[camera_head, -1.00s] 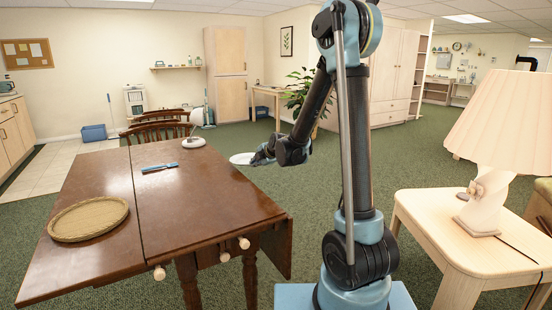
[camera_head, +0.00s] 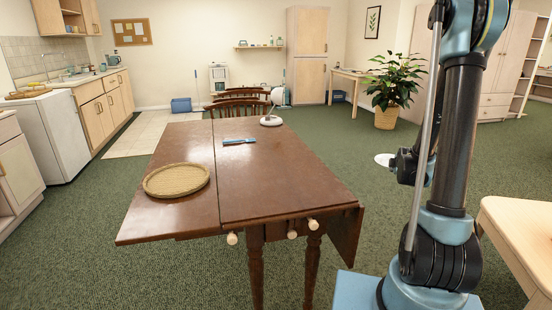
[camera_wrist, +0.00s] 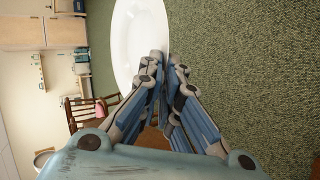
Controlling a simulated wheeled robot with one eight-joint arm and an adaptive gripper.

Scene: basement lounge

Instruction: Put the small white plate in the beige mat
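The small white plate (camera_head: 383,159) is in the air to the right of the table, partly hidden by my arm. In the wrist view the plate (camera_wrist: 133,40) fills the top middle, with its rim at my fingertips. My gripper (camera_wrist: 166,58) is shut on the plate's rim; in the head view my gripper (camera_head: 396,163) is mostly hidden behind my arm. The beige mat (camera_head: 176,180), round and woven with a raised rim, lies empty on the left part of the table. My gripper is well to the right of it.
The brown wooden table (camera_head: 270,185) also bears a blue item (camera_head: 239,141) and a white lamp (camera_head: 270,120) at its far end. Chairs (camera_head: 240,107) stand behind it. A pale side table (camera_head: 520,235) is at the right. Green carpet is open between.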

